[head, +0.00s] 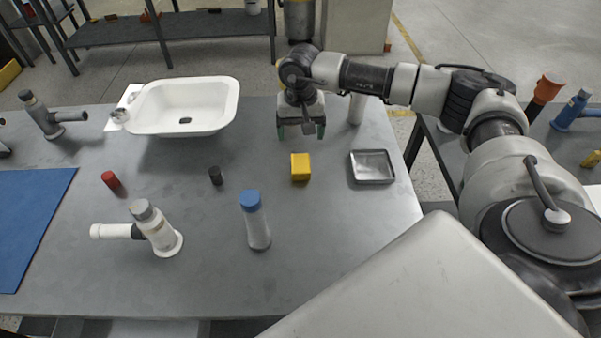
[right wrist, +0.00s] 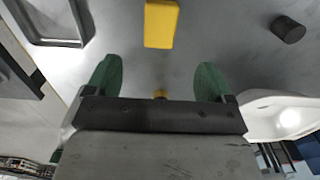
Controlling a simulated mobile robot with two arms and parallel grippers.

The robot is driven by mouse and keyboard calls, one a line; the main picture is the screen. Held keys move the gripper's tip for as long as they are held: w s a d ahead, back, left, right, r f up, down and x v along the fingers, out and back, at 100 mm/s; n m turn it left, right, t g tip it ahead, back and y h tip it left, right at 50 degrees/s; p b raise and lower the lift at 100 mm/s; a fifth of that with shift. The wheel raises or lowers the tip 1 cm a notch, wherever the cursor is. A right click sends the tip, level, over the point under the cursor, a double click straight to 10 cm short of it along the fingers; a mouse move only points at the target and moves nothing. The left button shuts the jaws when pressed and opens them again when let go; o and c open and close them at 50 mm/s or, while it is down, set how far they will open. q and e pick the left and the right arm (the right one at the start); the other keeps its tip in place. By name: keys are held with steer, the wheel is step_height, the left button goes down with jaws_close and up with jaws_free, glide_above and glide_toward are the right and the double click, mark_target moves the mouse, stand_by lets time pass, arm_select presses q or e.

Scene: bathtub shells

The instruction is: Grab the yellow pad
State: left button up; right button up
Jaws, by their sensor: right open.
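The yellow pad (head: 300,167) is a small block lying on the grey table, right of the middle in the head view. It also shows at the top of the right wrist view (right wrist: 160,23). My right gripper (head: 301,131) is above the table, behind the pad as the head sees it. Its green fingers (right wrist: 160,82) are spread apart with nothing between them, and the pad lies beyond their tips. A small yellow bit shows at the gripper's edge in the wrist view; I cannot tell what it is. My left gripper is not in view.
A metal tray (head: 372,167) lies right of the pad. A dark cap (head: 216,175), a blue-topped bottle (head: 255,220), a red cap (head: 111,180) and a white pipe fitting (head: 155,228) stand to the left and front. A white basin (head: 185,106) sits back left.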

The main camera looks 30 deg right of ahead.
steer(key=shift+f, duration=0.65)
glide_above(301, 163)
step_height(301, 163, down, 5)
steer(key=shift+w+p, duration=0.1)
steer(key=shift+p, duration=0.25)
step_height(301, 163, down, 5)
steer(key=shift+r+p, duration=0.1)
steer(key=shift+p, duration=0.6)
steer(key=shift+f, duration=0.35)
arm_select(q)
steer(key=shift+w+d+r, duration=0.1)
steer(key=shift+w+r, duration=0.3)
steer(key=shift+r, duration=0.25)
arm_select(e)
steer(key=c, duration=1)
steer(key=shift+r, duration=0.1)
